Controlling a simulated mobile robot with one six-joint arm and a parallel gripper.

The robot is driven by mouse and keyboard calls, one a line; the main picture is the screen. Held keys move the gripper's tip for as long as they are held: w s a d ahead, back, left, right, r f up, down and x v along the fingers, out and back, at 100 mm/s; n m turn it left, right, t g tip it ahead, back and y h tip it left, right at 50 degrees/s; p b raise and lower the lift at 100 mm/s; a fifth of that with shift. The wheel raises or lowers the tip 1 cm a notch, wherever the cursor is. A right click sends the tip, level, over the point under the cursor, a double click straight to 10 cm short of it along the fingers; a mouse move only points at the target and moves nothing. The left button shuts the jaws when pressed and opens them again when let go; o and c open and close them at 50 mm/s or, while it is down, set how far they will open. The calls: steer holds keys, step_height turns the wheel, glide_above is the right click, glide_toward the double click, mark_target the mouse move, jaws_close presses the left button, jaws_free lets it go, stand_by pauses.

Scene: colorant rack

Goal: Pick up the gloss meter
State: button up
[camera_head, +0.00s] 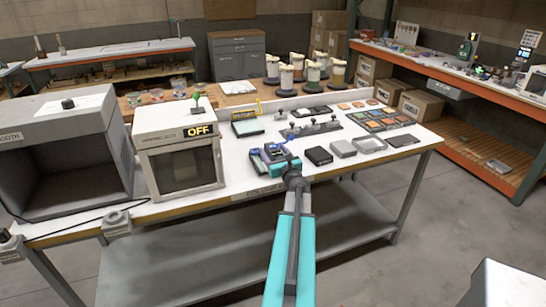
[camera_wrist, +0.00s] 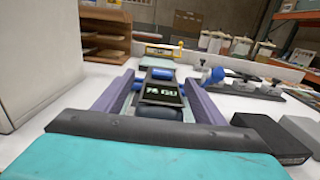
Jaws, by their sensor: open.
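The gloss meter (camera_wrist: 162,92) is a small dark device with a lit display reading "74 GU" and blue parts. In the wrist view it lies between the two purple-grey fingers of my gripper (camera_wrist: 160,84). The fingers are open, one along each side of it, with a gap at each side; I cannot tell whether either touches it. In the head view my gripper (camera_head: 272,156) is over the front of the white table (camera_head: 210,205), and its fingers and arm partly hide the meter there.
A black box (camera_head: 318,156) and grey trays (camera_head: 342,148) stand close to the right. A light booth marked OFF (camera_head: 180,150) stands to the left. A yellow-edged device (camera_head: 247,127) and a rack with several knobs (camera_head: 310,127) are behind.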

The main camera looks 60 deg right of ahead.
stand_by(0.3)
steer(key=c, duration=1.6)
steer(key=shift+r, duration=0.2)
steer(key=shift+r+b, duration=0.4)
steer(key=shift+r, duration=0.65)
steer(key=s+r+b, duration=0.1)
steer(key=s, duration=0.4)
steer(key=s+b, duration=0.1)
steer(key=s, duration=0.4)
steer(key=s+r+b, duration=0.1)
steer(key=s, duration=0.5)
steer(key=shift+d+r+b, duration=0.1)
steer(key=shift+r+b, duration=0.2)
steer(key=shift+b, duration=0.05)
